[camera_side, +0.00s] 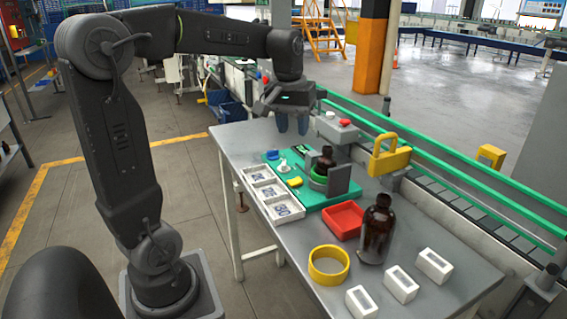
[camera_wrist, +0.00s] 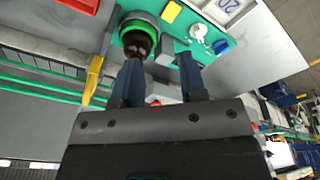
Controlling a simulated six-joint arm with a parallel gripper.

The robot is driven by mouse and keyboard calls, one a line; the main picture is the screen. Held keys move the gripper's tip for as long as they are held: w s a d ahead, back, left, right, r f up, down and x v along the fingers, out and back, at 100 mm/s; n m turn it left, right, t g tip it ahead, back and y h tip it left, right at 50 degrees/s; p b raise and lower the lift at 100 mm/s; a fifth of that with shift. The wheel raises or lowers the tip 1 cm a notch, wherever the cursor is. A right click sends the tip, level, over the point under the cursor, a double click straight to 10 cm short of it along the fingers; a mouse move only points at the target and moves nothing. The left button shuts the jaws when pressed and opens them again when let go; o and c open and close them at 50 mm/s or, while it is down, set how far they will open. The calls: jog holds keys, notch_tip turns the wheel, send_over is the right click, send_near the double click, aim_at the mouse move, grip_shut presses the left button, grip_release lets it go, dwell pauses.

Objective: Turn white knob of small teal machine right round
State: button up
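The small teal machine (camera_side: 325,199) is a flat base on the grey table. Its white knob (camera_side: 283,166) stands near the base's far left corner, and in the wrist view the knob (camera_wrist: 198,32) is at the upper right. A small amber bottle (camera_side: 327,160) stands in a green ring (camera_side: 318,180) on the base; the wrist view shows the bottle (camera_wrist: 137,45) too. My gripper (camera_side: 292,126) is open and empty, above the table's far end and apart from the knob. Its two blue fingers (camera_wrist: 160,66) show in the wrist view with a gap between them.
A blue piece (camera_side: 271,155), a yellow piece (camera_side: 295,182) and a grey plate (camera_side: 340,180) are on the base. A white numbered tray (camera_side: 285,214), red tray (camera_side: 343,220), large amber bottle (camera_side: 377,232), yellow ring (camera_side: 329,265) and yellow clamp (camera_side: 388,158) stand around.

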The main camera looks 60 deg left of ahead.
aim_at(283, 165)
jog(key=w+a+f+n+g, duration=0.2)
jog(key=w+a+n, duration=0.15)
jog(key=a, duration=0.65)
jog(key=shift+h, duration=0.4)
jog(key=f, duration=0.9)
jog(key=s+f, duration=0.1)
jog(key=f, duration=0.3)
jog(key=shift+a+f, duration=0.1)
jog(key=shift+f, duration=0.25)
jog(key=shift+c, duration=0.4)
grip_shut()
